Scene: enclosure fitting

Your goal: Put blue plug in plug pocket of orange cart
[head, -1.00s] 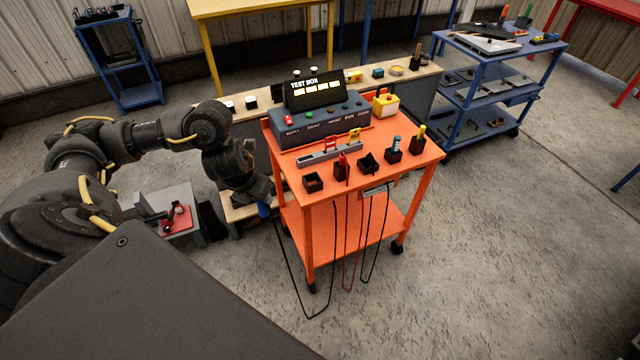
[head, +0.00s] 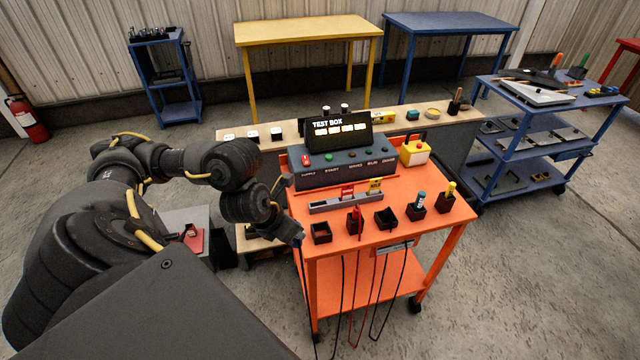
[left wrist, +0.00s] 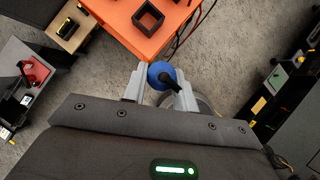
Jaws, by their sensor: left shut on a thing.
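The blue plug (left wrist: 158,72) is held between the pale fingers of my left gripper (left wrist: 160,84) in the left wrist view; a black part runs back from it. In the head view my left gripper (head: 297,238) is at the left front corner of the orange cart (head: 437,212), and the plug is mostly hidden there. An open, empty black pocket (head: 321,232) stands at the cart top's left front; an empty-looking one also shows ahead of the gripper in the left wrist view (left wrist: 136,14). My right gripper is not in view.
Other pockets on the cart include an empty-looking one (head: 386,218), one with a red item (head: 355,221) and two holding bottle-like items. The test box (head: 340,165) stands behind a grey rail (head: 346,203). Cables hang off the cart's front edge.

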